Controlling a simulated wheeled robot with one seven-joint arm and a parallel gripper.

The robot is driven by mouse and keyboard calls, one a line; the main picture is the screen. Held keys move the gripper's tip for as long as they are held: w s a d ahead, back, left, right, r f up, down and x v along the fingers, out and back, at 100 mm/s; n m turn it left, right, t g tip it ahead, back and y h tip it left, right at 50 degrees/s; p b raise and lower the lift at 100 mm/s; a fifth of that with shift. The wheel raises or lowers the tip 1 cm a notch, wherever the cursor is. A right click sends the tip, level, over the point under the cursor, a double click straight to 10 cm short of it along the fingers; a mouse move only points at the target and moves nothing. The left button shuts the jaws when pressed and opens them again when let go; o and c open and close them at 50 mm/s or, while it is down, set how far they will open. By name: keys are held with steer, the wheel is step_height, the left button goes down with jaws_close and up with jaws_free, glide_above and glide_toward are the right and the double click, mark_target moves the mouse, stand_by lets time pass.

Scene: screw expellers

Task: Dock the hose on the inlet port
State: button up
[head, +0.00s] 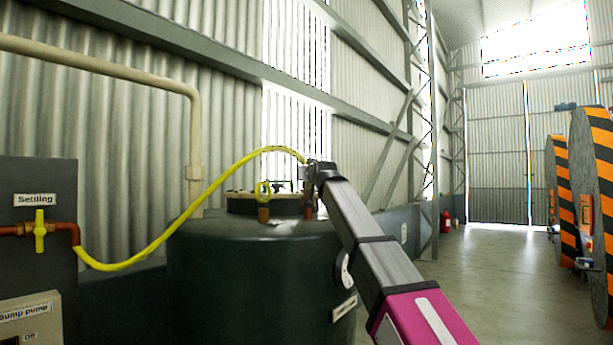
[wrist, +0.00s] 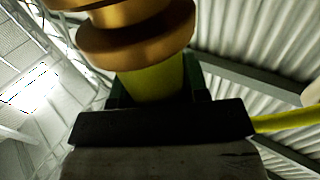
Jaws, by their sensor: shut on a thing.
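The yellow hose (head: 160,240) runs from the copper pipe at the left, sags, then arches up to my gripper (head: 311,174) above the dark tank (head: 255,275). In the wrist view my gripper (wrist: 157,92) is shut on the hose's yellow end (wrist: 153,80), with a brass coupling (wrist: 138,40) beyond it. The hose trails off to the right there (wrist: 285,121). On the tank top a brass fitting (head: 264,214) stands below a yellow ring. Another brass piece (head: 308,212) shows under my gripper; I cannot tell whether it is the coupling or a port.
A panel labelled Settling (head: 35,200) with a yellow valve handle (head: 40,231) and a sump pump box (head: 30,315) stand at the left. A beige pipe (head: 195,140) drops behind the tank. Striped machines (head: 590,170) stand far right. The floor (head: 480,265) between is clear.

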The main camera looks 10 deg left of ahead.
steer(key=shift+f, duration=0.55)
steer(key=o, duration=0.8)
steer(key=v, duration=1.1)
stand_by(0.5)
steer(key=shift+s+f, duration=0.1)
